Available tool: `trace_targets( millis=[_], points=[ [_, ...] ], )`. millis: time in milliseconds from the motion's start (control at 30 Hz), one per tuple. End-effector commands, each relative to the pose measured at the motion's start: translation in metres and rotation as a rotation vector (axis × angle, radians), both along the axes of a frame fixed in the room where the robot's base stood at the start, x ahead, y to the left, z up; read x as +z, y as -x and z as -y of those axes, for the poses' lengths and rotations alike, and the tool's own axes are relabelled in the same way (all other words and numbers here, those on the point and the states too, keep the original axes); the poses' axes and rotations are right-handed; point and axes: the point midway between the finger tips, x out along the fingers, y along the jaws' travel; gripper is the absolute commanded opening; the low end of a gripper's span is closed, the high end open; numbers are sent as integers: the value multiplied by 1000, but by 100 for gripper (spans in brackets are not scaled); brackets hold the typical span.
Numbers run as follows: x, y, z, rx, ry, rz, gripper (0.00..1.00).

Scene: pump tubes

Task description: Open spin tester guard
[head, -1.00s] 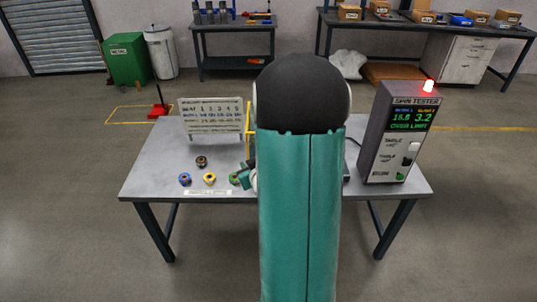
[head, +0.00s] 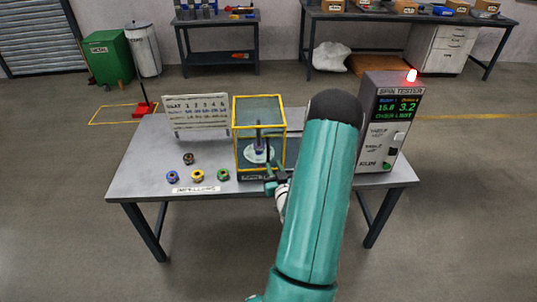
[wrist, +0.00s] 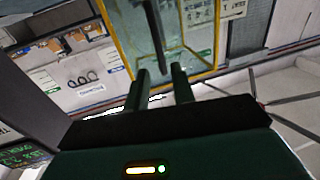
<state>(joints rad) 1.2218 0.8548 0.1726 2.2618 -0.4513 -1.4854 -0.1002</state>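The spin tester guard (head: 259,104) is a clear box with a yellow frame, standing upright on a dark base on the table. A white disc with a small blue part (head: 257,150) shows inside it. A dark upright bar (head: 258,134) shows at the guard's front. My gripper (head: 272,184) is low by the guard's front right corner, partly hidden by my arm. In the wrist view my gripper's two fingers (wrist: 160,82) are apart with nothing between them. They point toward the guard (wrist: 112,38), and a dark bar (wrist: 153,25) shows just beyond the tips.
The spin tester display (head: 389,115) with a lit red lamp stands at the table's right. Several small coloured impellers (head: 197,176) lie left of the guard. A chart board (head: 196,115) stands at the back left. The front left of the table (head: 140,180) is clear.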

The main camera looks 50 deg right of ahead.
Motion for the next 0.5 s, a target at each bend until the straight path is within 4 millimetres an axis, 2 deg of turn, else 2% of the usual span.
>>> trace_targets(
  millis=[100, 300, 500],
  points=[
    [1, -20, 15, 2, 2, 2, 25],
    [0, -48, 36, 1, 1, 1, 25],
    [0, -61, 46, 1, 0, 0, 25]
  ],
)
